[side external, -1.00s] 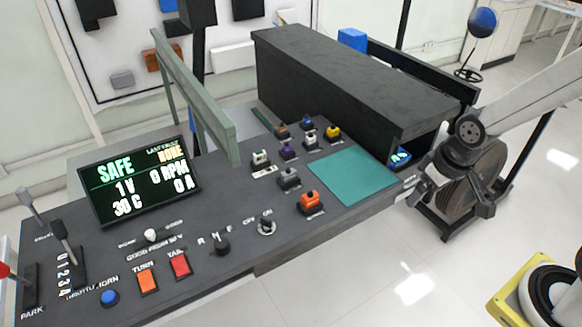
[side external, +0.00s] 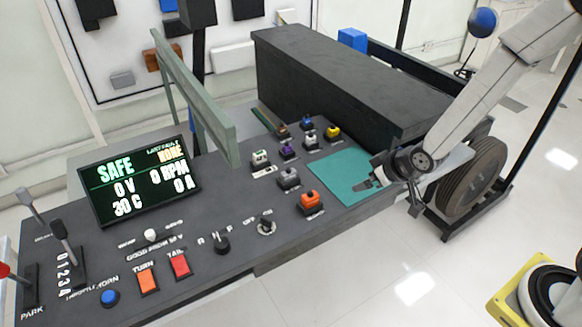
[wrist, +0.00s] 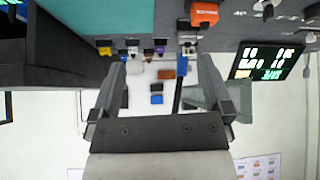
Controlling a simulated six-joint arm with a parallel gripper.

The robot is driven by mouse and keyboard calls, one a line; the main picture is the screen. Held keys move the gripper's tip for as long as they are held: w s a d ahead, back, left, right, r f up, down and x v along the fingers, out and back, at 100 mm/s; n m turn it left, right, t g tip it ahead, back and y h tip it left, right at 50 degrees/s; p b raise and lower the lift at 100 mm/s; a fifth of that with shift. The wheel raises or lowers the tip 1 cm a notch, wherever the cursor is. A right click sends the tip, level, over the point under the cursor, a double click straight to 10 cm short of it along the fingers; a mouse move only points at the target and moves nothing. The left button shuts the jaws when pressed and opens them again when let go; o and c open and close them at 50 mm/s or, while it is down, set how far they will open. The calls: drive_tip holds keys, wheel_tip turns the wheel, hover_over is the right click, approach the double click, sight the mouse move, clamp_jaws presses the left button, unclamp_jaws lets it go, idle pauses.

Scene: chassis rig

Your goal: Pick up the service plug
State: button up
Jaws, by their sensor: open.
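Several small coloured plugs stand on the dark console. The orange one (side external: 310,200) is the largest and nearest the front edge; it also shows at the top of the wrist view (wrist: 204,13). Behind it are a grey one (side external: 289,178), a purple one (side external: 289,149), a white one (side external: 310,137) and a yellow one (side external: 333,131). I cannot read which is the service plug. My gripper (side external: 372,176) is open and empty over the teal pad (side external: 340,180), right of the plugs and apart from them. The wrist view shows its spread fingers (wrist: 161,75).
A long dark box (side external: 345,80) stands behind the pad, close to my arm. A green-grey frame (side external: 195,95) rises left of the plugs, by the display (side external: 138,182). Switches and levers cover the front left of the console. The pad has free room.

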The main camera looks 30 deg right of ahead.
sight(313, 195)
drive_tip(key=w+a+f+t+y, duration=0.1)
drive_tip(key=f, duration=0.1)
drive_tip(key=w+a+f+n+t+y, duration=0.1)
drive_tip(key=w+a+f, duration=0.1)
drive_tip(key=w+a+f+n+t+y, duration=0.1)
drive_tip(key=w+a+f+t, duration=0.1)
drive_tip(key=f, duration=0.1)
drive_tip(key=shift+w+a, duration=0.1)
drive_tip(key=shift+w, duration=0.15)
drive_tip(key=shift+a+f+t+y, duration=0.5)
drive_tip(key=shift+a+f+y, duration=0.05)
drive_tip(key=shift+y, duration=0.25)
drive_tip(key=shift+w, duration=0.1)
drive_tip(key=shift+x, duration=1.25)
drive_tip(key=shift+w, duration=0.1)
drive_tip(key=shift+a+x, duration=0.2)
drive_tip(key=shift+x, duration=2.35)
drive_tip(key=shift+r, duration=0.1)
